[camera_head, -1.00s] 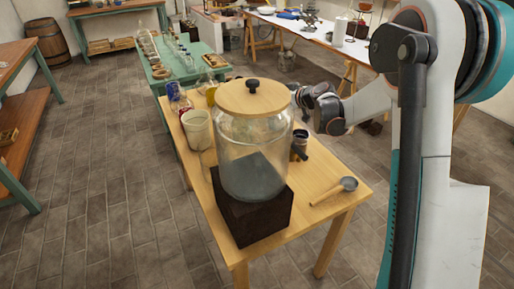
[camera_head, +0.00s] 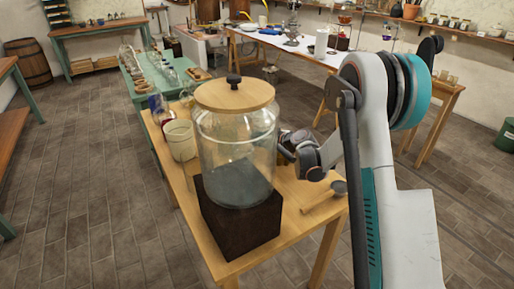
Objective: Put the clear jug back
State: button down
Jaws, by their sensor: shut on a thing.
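My gripper (camera_head: 291,141) is behind the right side of a large clear glass jar and is partly hidden by it. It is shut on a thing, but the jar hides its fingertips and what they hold. I cannot make out the clear jug for certain in this view. The big jar (camera_head: 237,150) has a round wooden lid with a dark knob and stands upright on a dark block (camera_head: 240,222) at the near end of the wooden table (camera_head: 182,187).
A cream pot (camera_head: 181,140) and a blue-and-red vessel (camera_head: 158,107) stand on the table's left side. A ladle (camera_head: 325,198) lies near the right edge. A green table (camera_head: 143,88) with several glass vessels stands beyond.

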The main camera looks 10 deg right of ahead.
jog(key=shift+f+b, duration=0.5)
jog(key=shift+f, duration=1.1)
jog(key=shift+f, duration=0.1)
jog(key=c, duration=1.7)
grip_release()
jog(key=shift+o, duration=0.2)
jog(key=shift+s+d+r, duration=0.1)
jog(key=shift+r, duration=0.1)
jog(key=p+v, duration=0.4)
jog(key=v, duration=0.7)
jog(key=shift+s+d, duration=0.15)
jog(key=shift+s, duration=0.2)
jog(key=shift+r, duration=0.15)
